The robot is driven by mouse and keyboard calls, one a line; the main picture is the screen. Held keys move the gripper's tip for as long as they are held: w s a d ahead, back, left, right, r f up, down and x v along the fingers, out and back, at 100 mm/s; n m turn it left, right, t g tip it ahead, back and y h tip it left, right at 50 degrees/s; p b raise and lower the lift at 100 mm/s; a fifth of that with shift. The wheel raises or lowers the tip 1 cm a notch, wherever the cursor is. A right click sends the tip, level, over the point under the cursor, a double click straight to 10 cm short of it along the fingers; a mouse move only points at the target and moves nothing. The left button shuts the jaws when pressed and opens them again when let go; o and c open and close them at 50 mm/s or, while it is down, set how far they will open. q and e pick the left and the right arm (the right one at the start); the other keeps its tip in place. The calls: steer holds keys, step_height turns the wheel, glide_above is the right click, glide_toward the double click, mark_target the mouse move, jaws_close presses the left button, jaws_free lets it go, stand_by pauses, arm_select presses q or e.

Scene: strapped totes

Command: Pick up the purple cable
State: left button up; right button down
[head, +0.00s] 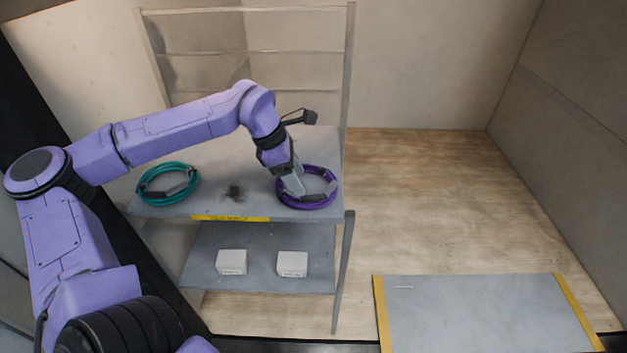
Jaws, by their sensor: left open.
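The purple cable (321,204) is a round coil lying on the right end of the rack's grey top shelf (231,209). My left gripper (295,188) is open and points down at the left part of the coil. Its fingers overlap the coil in the picture and hide some of it; I cannot tell whether they touch the cable. A dark tie or label shows on the coil beside the fingers. My right gripper is not in view.
A teal cable coil (168,184) lies at the left of the same shelf, with a dark smudge between the coils. Two white boxes (232,262) (292,264) stand on the lower shelf. A grey mat with yellow edges (480,315) lies at the lower right. Wooden floor (430,200) is clear.

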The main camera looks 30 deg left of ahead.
mark_target(306, 198)
arm_select(q)
steer(key=shift+s+d+f, duration=0.1)
steer(key=shift+d+f, duration=0.1)
steer(key=shift+f, duration=0.3)
steer(key=shift+s+d+f, duration=0.1)
steer(key=shift+d+f, duration=0.05)
steer(key=shift+f, duration=0.3)
steer(key=p+x, duration=0.1)
steer(key=x, duration=0.4)
steer(key=shift+d+f, duration=0.1)
steer(key=shift+f, duration=0.2)
jaws_close()
